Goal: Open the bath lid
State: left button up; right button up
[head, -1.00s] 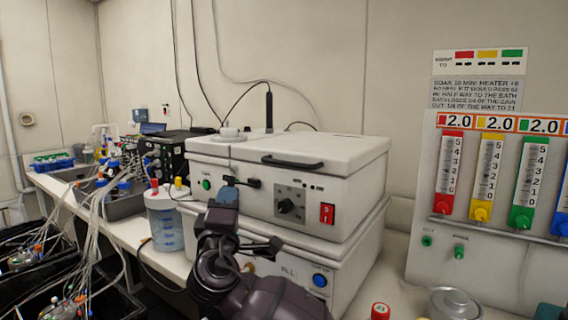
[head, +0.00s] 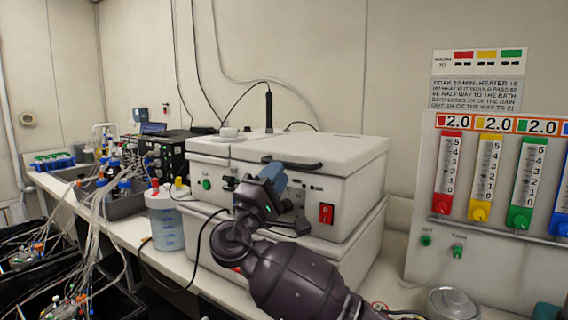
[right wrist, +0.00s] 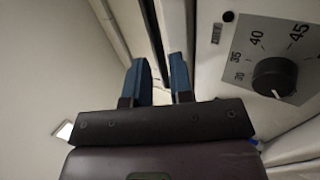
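The white bath (head: 335,205) stands on the bench with its lid (head: 340,147) down. A black bar handle (head: 292,164) is on the lid's front edge. My right gripper (head: 272,177) is in front of the bath, just below the handle's left part, with blue fingertips pointing up. In the right wrist view the two blue fingers (right wrist: 159,80) are apart. A dark strip shows beyond them, and I cannot tell whether it is the handle. The dial (right wrist: 274,77) is to their right. My left gripper is not in view.
A red switch (head: 326,213) is on the bath's front. A jar of blue liquid (head: 165,222) stands to its left. A panel with coloured gauges (head: 490,205) stands at the right. A round metal lid (head: 453,303) is at the front right.

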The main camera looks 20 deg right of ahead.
jog(key=shift+x, duration=1.85)
grip_shut()
